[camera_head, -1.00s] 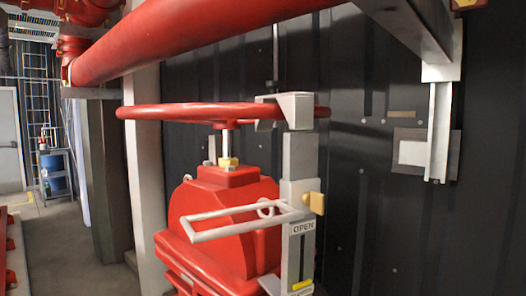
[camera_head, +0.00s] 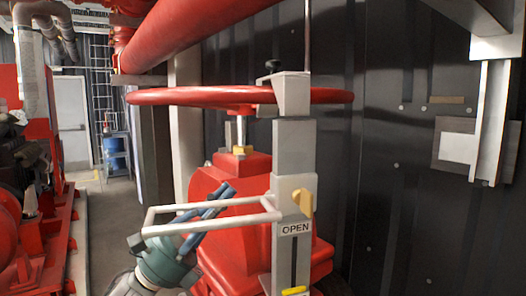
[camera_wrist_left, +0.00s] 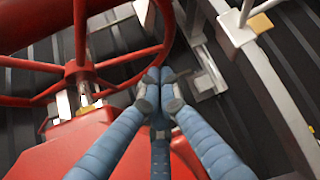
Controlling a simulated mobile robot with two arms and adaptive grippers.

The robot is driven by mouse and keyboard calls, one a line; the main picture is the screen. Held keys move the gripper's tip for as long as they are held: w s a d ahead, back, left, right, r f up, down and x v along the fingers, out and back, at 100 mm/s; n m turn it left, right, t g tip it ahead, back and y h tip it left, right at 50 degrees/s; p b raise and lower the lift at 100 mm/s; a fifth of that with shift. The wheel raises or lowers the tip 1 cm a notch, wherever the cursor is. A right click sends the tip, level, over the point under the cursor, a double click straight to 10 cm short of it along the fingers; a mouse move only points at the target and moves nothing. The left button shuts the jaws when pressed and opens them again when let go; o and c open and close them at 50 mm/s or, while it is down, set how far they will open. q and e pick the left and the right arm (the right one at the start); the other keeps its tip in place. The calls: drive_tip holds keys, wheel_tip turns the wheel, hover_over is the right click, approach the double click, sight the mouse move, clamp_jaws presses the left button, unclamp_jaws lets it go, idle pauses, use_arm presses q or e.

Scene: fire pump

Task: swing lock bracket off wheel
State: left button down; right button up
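The lock bracket (camera_head: 294,150) is a grey upright post with a hooked top (camera_head: 291,92) over the right part of the red wheel (camera_head: 190,96). It bears a yellow latch (camera_head: 303,202), an OPEN label and a white loop handle (camera_head: 180,229). My left gripper (camera_head: 226,190) has its blue fingers at the loop, pointing up and right; I cannot tell whether they touch it. In the left wrist view the fingertips (camera_wrist_left: 159,88) are drawn together with nothing seen between them, near the wheel (camera_wrist_left: 80,70). My right gripper is not in view.
The red valve body (camera_head: 215,185) stands below the wheel. A large red pipe (camera_head: 200,35) runs overhead, and a dark panelled wall (camera_head: 400,220) stands behind. Red machinery (camera_head: 65,220) stands at the left, with a clear floor strip (camera_head: 110,225) beside it.

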use_arm(q)
drive_tip(key=p+x, duration=0.1)
drive_tip(key=x, duration=0.2)
drive_tip(key=p+x, duration=0.2)
drive_tip(key=x, duration=0.1)
drive_tip(key=p+x, duration=0.2)
drive_tip(key=x, duration=0.1)
drive_tip(key=shift+s+a+r, duration=0.1)
drive_tip(key=shift+r, duration=0.5)
wheel_tip(320, 180, up, 4)
drive_tip(key=p, duration=0.3)
drive_tip(key=shift+f, duration=0.2)
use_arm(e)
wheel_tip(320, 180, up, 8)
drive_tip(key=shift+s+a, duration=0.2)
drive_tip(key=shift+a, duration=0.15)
use_arm(q)
drive_tip(key=shift+d, duration=0.2)
